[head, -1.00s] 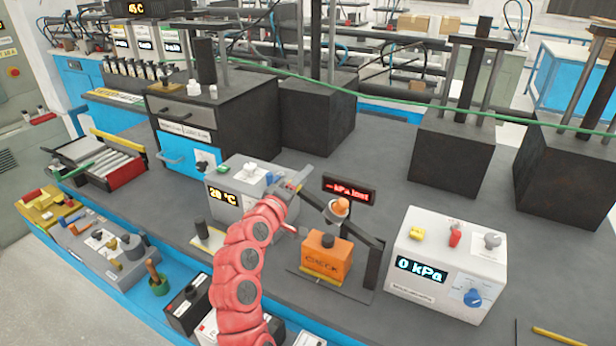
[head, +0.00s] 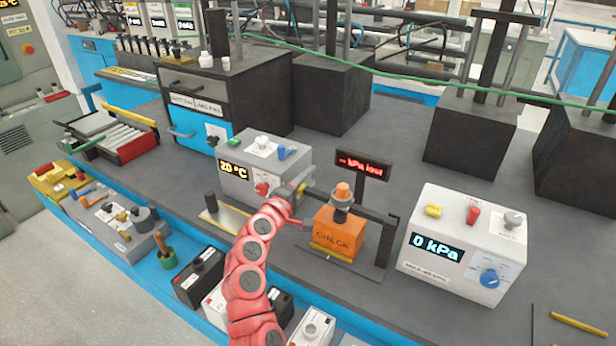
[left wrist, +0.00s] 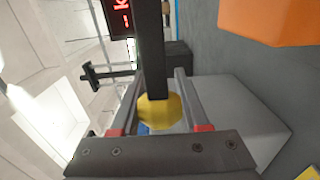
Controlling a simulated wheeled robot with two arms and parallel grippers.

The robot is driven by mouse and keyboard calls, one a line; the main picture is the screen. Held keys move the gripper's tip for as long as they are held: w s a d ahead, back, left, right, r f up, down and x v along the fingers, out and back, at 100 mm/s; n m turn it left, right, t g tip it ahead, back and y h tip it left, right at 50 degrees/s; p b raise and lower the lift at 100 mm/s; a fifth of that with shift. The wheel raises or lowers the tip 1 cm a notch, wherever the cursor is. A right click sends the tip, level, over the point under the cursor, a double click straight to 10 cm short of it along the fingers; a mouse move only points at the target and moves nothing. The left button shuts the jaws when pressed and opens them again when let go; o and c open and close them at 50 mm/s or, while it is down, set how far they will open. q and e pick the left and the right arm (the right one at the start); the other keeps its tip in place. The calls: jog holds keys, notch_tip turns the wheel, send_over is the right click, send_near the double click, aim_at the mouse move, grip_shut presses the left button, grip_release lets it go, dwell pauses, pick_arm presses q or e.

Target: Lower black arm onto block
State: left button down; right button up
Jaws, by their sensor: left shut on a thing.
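The black arm (head: 368,211) is nearly level. It runs left from a black post over the orange block (head: 338,236) marked CHECK. An orange-topped plunger (head: 342,191) on the arm is right over the block's top; I cannot tell whether it presses on it. My left gripper (head: 297,190) is at the arm's free left end, shut on its yellow handle. In the left wrist view the handle (left wrist: 160,110) is between the fingers, with the black bar (left wrist: 150,50) running up from it. The orange block (left wrist: 268,18) shows at top right there. My right gripper is not in view.
A red-lettered display (head: 363,165) stands behind the black arm. A white pressure box (head: 465,240) reading 0 kPa is to the right. A grey box (head: 262,170) reading 20 °C is behind my left gripper.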

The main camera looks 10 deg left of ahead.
pick_arm(q)
jog(key=shift+d+f, duration=0.1)
jog(key=shift+f, duration=0.4)
jog(key=shift+c, duration=2)
grip_release()
jog(key=shift+r, duration=0.1)
jog(key=b+v, duration=0.2)
jog(key=v, duration=1.5)
jog(key=shift+s, duration=0.2)
